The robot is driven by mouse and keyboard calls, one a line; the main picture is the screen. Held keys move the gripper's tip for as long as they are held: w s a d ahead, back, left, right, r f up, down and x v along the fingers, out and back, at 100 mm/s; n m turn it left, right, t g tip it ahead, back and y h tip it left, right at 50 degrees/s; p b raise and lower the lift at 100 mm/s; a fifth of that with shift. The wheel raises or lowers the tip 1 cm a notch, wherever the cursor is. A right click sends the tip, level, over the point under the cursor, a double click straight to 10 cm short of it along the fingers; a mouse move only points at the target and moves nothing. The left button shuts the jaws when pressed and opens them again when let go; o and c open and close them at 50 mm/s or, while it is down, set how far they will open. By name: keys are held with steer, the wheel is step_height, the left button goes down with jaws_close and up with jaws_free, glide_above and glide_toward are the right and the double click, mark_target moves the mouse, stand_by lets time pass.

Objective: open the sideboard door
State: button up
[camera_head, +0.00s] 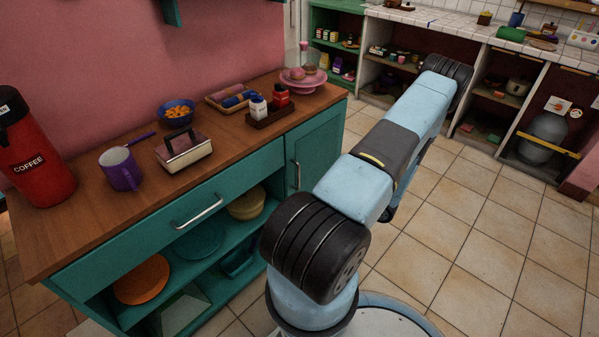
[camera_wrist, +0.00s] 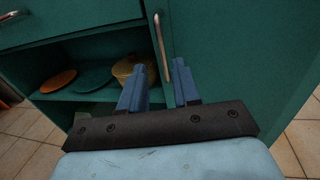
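The teal sideboard (camera_head: 230,187) stands at the left in the head view. Its door (camera_head: 322,143) at the right end is closed, with a slim upright metal handle (camera_head: 297,176) near its left edge. In the wrist view the door (camera_wrist: 225,50) fills the right side, and the handle (camera_wrist: 160,48) stands upright near the middle. My gripper (camera_wrist: 158,65) is open, with its two blue fingers apart. The handle's lower part shows between the fingers; I cannot tell how deep it sits or whether they touch it. In the head view my gripper is hidden.
Left of the door are a drawer (camera_head: 160,228) with a bar handle and open shelves with an orange plate (camera_head: 142,279) and bowls. A coffee dispenser (camera_head: 36,150), mug (camera_head: 121,169) and cake stand (camera_head: 303,81) stand on top. Tiled floor (camera_head: 480,220) is clear at the right.

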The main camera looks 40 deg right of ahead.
mark_target(298, 172)
steer(key=x, duration=1.3)
steer(key=shift+w+f, duration=0.1)
steer(key=shift+w, duration=0.25)
jaws_close()
